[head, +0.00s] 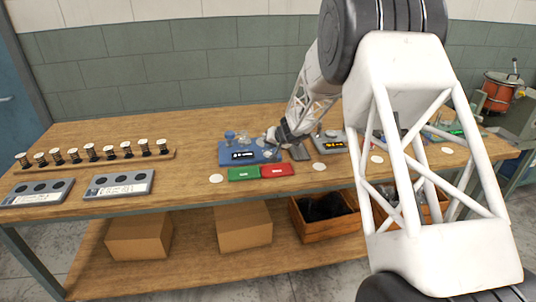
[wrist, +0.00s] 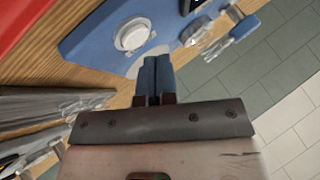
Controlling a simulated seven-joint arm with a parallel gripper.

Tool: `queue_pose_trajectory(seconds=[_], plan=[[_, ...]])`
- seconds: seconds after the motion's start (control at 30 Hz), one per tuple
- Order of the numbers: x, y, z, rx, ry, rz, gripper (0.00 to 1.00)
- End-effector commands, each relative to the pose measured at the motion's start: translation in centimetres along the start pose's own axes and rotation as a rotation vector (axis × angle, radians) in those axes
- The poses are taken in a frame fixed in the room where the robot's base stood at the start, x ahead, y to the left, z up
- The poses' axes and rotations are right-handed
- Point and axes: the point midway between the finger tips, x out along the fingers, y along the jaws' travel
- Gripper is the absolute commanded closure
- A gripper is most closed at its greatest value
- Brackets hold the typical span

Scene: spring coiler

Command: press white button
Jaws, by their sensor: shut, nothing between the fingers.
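The white button (wrist: 133,35) is a round cap in a pale ring on a blue device (wrist: 92,37) in the wrist view. In the head view the blue device (head: 232,157) sits on the bench with a small lit display, and the button is too small there to tell apart surely. My gripper (wrist: 156,60) is shut and empty, its two dark blue fingers together. In the wrist view its tips show just below the button, apart from it in the picture; the height gap is hard to tell. In the head view my gripper (head: 270,140) is at the device's right end.
Green (head: 243,174) and red (head: 278,171) blocks lie in front of the device. A grey box with an orange display (head: 328,146) stands to its right. Clear knobs (wrist: 232,30) rise near the button. A rack of spools (head: 95,156) and two grey holed blocks stand left.

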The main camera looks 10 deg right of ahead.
Motion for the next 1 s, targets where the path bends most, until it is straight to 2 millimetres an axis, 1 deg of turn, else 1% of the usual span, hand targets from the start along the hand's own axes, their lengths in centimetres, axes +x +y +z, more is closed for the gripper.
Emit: queue_pose_trajectory(seconds=[0.43,1.0], plan=[[0.01,0.01,0.01,0.000,0.000,0.000,1.00],[0.58,0.42,0.41,0.000,0.000,0.000,1.00]])
